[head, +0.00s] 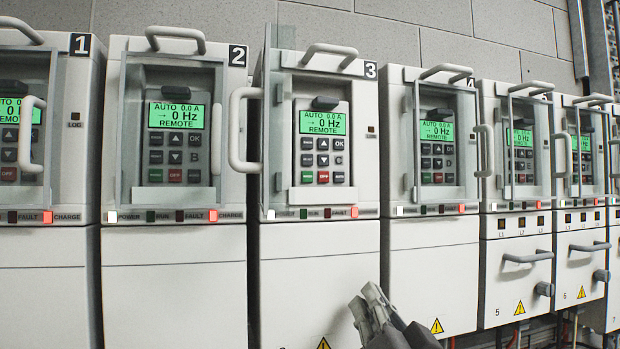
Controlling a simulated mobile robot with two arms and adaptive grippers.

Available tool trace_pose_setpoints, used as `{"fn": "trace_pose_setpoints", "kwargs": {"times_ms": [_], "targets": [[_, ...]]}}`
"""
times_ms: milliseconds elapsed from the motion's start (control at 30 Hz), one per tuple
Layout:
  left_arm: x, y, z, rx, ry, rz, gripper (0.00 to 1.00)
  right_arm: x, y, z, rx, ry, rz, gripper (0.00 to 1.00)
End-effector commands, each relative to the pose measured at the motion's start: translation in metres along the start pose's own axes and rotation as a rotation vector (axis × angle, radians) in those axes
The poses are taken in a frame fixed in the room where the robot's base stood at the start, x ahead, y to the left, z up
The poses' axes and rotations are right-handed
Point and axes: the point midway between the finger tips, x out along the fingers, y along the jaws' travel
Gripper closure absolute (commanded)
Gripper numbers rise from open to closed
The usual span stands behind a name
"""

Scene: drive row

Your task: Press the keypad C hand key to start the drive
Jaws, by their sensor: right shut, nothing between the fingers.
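Drive 3 (320,250) stands near the middle of the head view. Its keypad C (323,148) has a lit green screen (323,122) reading AUTO, 0.0 A, 0 Hz, REMOTE. The hand key seems to be the green key (307,177) at the keypad's lower left; its label is too small to read. A red key (323,177) sits beside it. The clear cover with its white handle (240,130) stands swung out to the left, and the keypad is uncovered. My right gripper (368,302) is shut and empty, low in front of drive 3's lower panel, below and right of the keypad, apart from it.
Drive 2 (175,260) stands to the left and a fourth drive (432,260) to the right, both with covers over their keypads. More drives continue right, with protruding grey handles (527,257). The space before drive 3's lower front is clear except for my arm.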

Motion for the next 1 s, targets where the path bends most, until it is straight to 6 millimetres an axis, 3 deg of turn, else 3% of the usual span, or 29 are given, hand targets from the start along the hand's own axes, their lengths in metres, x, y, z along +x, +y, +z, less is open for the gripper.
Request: {"fn": "trace_pose_setpoints", "kwargs": {"times_ms": [33,200,433,633,1000], "targets": [[0.0,0.0,0.0,0.0,0.0,0.0,0.68,0.003,-0.021,-0.019,0.015,0.043,-0.045,1.0],[0.001,0.0,0.0,0.0,0.0,0.0,0.68,0.003,-0.084,-0.072,0.073,0.158,-0.186,1.0],[0.001,0.0,0.0,0.0,0.0,0.0,0.68,-0.01,-0.146,-0.12,0.124,0.258,-0.335,1.0],[0.001,0.0,0.0,0.0,0.001,0.0,0.68,-0.016,-0.166,-0.135,0.143,0.287,-0.387,1.0],[0.001,0.0,-0.001,0.0,0.001,0.0,0.68,-0.016,-0.167,-0.136,0.144,0.288,-0.39,1.0]]}}
